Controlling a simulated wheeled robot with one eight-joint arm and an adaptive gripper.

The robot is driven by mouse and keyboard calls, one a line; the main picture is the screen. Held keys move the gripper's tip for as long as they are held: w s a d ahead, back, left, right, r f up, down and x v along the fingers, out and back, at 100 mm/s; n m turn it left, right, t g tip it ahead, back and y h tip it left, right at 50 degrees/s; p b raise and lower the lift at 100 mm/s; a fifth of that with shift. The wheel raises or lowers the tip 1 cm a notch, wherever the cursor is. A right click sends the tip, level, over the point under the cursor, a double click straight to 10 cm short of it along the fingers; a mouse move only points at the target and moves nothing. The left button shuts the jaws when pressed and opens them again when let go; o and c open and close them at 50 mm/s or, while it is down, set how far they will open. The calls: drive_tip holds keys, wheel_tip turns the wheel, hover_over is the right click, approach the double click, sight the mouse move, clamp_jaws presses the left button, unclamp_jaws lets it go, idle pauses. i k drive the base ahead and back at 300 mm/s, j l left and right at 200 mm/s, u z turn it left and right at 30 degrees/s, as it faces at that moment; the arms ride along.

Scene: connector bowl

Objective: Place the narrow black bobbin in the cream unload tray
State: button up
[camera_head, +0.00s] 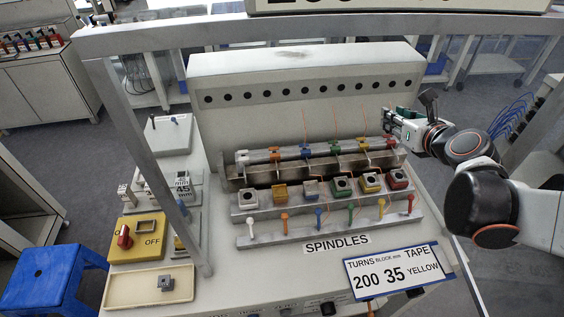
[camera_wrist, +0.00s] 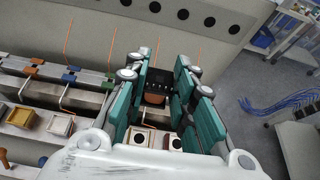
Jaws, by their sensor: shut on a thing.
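My gripper (camera_wrist: 158,70) is shut on a small black bobbin (camera_wrist: 158,76) with a brown-copper lower part, held between its teal fingers in the wrist view. The cream unload tray (camera_head: 122,290) lies at the front left of the bench, far from my gripper.
The spindle machine (camera_head: 305,70) fills the middle, with a row of coloured square blocks (camera_head: 311,188), coloured levers (camera_head: 319,216) and thin orange wires. A yellow OFF switch box (camera_head: 148,240) stands behind the tray. A slanted grey frame post (camera_head: 150,170) rises between the machine and the left side.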

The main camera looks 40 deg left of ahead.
sight(140, 289)
drive_tip(key=k+j+z, duration=0.25)
drive_tip(key=k, duration=0.35)
drive_tip(key=k+z, duration=0.25)
drive_tip(key=k, duration=0.3)
drive_tip(key=k+j+u, duration=0.1)
drive_tip(key=k+u, duration=0.25)
drive_tip(key=k, duration=0.15)
drive_tip(key=k+j+u, duration=0.65)
drive_tip(key=k, duration=0.25)
